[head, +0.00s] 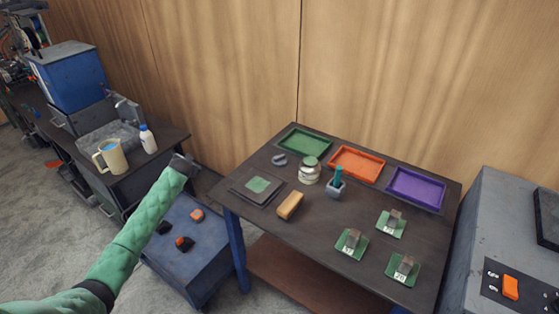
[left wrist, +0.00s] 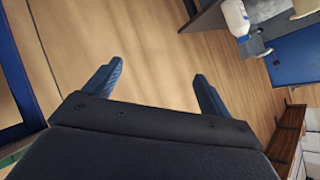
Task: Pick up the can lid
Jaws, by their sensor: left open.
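A small silvery can (head: 309,174) stands on the dark table, with a round greenish top (head: 309,161) that looks like its lid. A small grey curved piece (head: 279,160) lies just left of it; I cannot tell what it is. My left gripper (head: 186,161) is at the end of the green-sleeved arm, left of the table and well apart from the can. In the left wrist view the left gripper (left wrist: 158,72) has its two blue fingers spread, with nothing between them. My right gripper is not in view.
Green (head: 305,143), orange (head: 357,163) and purple (head: 415,188) trays line the table's back. A wooden block (head: 290,205), a grey holder (head: 335,190) and a dark pad (head: 240,190) sit nearer. A side bench holds a mug (head: 112,158) and bottle (head: 148,140).

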